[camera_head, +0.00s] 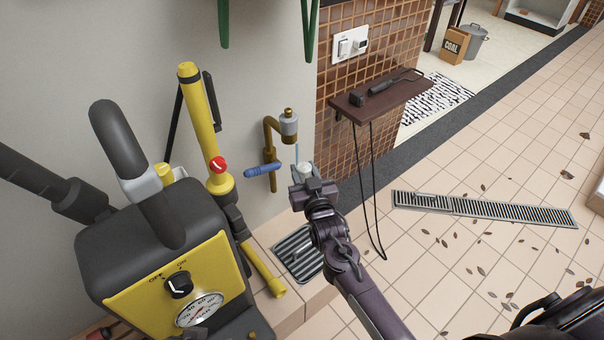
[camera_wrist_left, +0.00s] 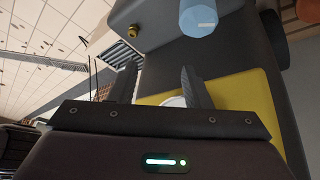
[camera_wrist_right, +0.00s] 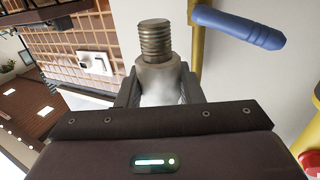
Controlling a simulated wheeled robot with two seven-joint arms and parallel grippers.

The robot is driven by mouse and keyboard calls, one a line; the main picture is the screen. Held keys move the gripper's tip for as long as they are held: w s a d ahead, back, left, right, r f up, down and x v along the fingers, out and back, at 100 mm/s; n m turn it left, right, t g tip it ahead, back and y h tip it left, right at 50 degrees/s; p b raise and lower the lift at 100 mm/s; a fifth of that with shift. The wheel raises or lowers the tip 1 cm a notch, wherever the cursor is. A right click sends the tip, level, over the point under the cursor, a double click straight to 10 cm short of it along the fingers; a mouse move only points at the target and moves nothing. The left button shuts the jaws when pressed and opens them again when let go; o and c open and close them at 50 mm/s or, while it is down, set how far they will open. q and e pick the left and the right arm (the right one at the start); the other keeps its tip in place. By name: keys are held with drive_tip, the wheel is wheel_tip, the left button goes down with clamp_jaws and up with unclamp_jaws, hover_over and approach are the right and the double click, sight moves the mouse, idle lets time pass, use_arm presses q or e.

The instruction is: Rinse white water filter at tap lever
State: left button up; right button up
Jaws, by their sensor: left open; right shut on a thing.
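The tap (camera_head: 289,123) is a brass pipe with a grey head on the wall, with its blue lever (camera_head: 262,170) pointing left. My right gripper (camera_head: 306,180) is shut on the white water filter (camera_head: 306,169) just under the tap. The filter is partly hidden by the fingers. In the right wrist view, it (camera_wrist_right: 160,90) sits between the fingers with a threaded end beyond them. The lever also shows there (camera_wrist_right: 240,25). My left gripper (camera_wrist_left: 162,85) is open and empty, facing a yellow panel; the head view does not show it.
A yellow-and-black machine (camera_head: 150,255) with a dial and gauge fills the lower left. A yellow wand (camera_head: 203,120) stands beside it. A drain grate (camera_head: 298,252) lies below the tap. A brown shelf (camera_head: 385,96) with hanging cord is to the right.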

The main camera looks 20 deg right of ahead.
sight(306, 176)
drive_tip(key=shift+a, duration=0.25)
drive_tip(key=shift+d, duration=0.15)
drive_tip(key=shift+d+p, duration=0.3)
drive_tip(key=shift+d, duration=0.15)
drive_tip(key=shift+a, duration=0.2)
drive_tip(key=shift+a, duration=0.45)
drive_tip(key=shift+s+r+p, duration=0.1)
drive_tip(key=shift+s+p, duration=0.35)
drive_tip(key=shift+p, duration=0.15)
drive_tip(key=shift+s+d+p, duration=0.1)
drive_tip(key=shift+s+p, duration=1.6)
drive_tip(key=shift+s, duration=0.95)
drive_tip(key=shift+s+p, duration=0.4)
drive_tip(key=shift+s, duration=0.5)
